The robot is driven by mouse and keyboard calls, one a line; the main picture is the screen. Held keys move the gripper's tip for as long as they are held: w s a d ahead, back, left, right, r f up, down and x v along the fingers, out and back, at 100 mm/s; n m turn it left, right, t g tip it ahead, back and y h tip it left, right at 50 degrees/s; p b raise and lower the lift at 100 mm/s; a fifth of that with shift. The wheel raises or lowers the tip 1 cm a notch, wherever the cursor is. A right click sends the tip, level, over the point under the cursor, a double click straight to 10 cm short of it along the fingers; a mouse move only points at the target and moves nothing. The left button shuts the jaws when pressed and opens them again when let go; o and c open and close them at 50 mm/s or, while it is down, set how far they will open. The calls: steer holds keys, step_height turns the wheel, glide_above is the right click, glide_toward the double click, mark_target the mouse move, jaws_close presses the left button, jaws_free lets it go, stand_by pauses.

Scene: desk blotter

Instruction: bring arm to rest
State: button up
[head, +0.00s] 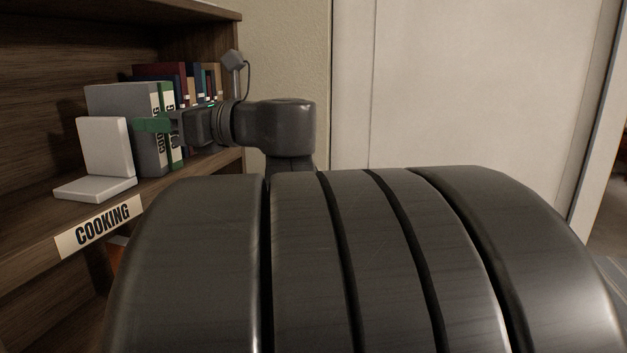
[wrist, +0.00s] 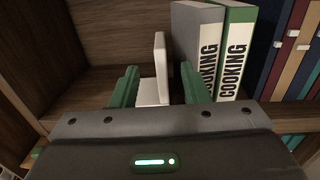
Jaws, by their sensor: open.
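My gripper (wrist: 160,90) has green fingers that stand apart with nothing held between them in the wrist view. In the head view my gripper (head: 152,125) reaches left to the shelf, in front of the books. A grey book (wrist: 198,35) and a green book (wrist: 236,50), both with white COOKING spine labels, stand upright side by side to the right of the fingers. The grey book (head: 118,105) also shows in the head view, partly covered by my gripper. A white L-shaped bookend (head: 103,147) stands left of the books.
The wooden shelf (head: 35,200) bears a COOKING label (head: 98,226) on its front edge. Several dark red, blue and tan books (wrist: 295,60) stand further right. A pale door panel (head: 470,90) fills the right background. The shelf left of the bookend looks bare.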

steer(key=shift+b+v, duration=0.35)
steer(key=shift+v, duration=1.4)
steer(key=shift+s, duration=0.1)
